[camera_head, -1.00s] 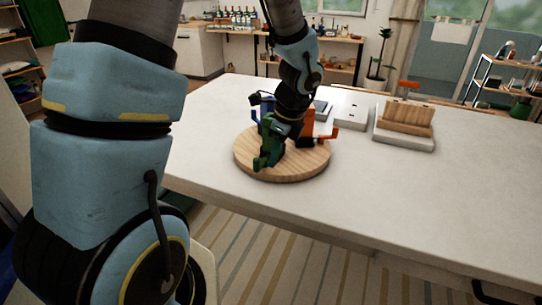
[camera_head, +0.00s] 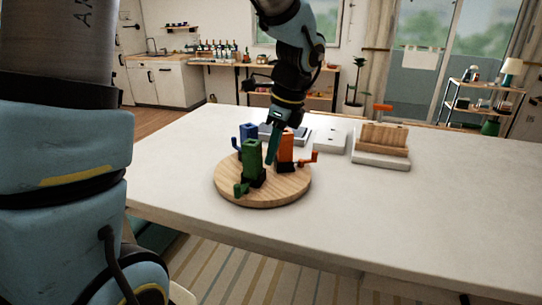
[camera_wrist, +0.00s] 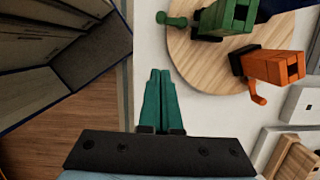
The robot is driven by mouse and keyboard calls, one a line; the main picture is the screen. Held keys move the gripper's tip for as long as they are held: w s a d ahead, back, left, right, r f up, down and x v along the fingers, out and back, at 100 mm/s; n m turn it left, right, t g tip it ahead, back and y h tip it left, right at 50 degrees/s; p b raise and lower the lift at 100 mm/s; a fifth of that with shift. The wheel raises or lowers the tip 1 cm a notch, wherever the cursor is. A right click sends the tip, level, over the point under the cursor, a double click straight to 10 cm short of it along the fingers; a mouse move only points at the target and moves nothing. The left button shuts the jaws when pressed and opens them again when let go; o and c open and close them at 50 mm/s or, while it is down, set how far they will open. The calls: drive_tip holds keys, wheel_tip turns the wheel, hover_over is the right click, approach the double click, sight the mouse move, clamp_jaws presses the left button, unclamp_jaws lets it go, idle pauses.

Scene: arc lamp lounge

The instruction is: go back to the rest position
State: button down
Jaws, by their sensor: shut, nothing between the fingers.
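My gripper (camera_head: 272,150) hangs from my arm above the white table, in front of the round wooden board's (camera_head: 262,197) back part in the head view. Its teal fingers are together and empty in the wrist view (camera_wrist: 160,75). On the board stand a green block-shaped piece with a side handle (camera_head: 252,160), an orange one (camera_head: 285,148) and a blue one (camera_head: 246,134) partly hidden behind the green. In the wrist view the green piece (camera_wrist: 226,17) and orange piece (camera_wrist: 273,66) lie to the right of the fingers, apart from them.
Behind the board, a flat grey-white box (camera_head: 330,140) and a wooden block on a pale base (camera_head: 383,140) stand on the white table (camera_head: 440,190). The table's right side is clear. In the wrist view, a dark open shelf-like unit (camera_wrist: 50,50) is at the left, above wooden floor.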

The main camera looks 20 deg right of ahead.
drive_tip(key=shift+a, duration=0.1)
drive_tip(key=a+f+n+h, duration=0.1)
drive_tip(key=a+f+n, duration=0.1)
drive_tip(key=a+n, duration=0.9)
drive_tip(key=s+a+f+n+h, duration=0.1)
drive_tip(key=a+f+n, duration=0.2)
drive_tip(key=a+n, duration=0.9)
drive_tip(key=shift+s+n, duration=0.2)
drive_tip(key=shift+n, duration=0.5)
drive_tip(key=c, duration=1.6)
unclamp_jaws()
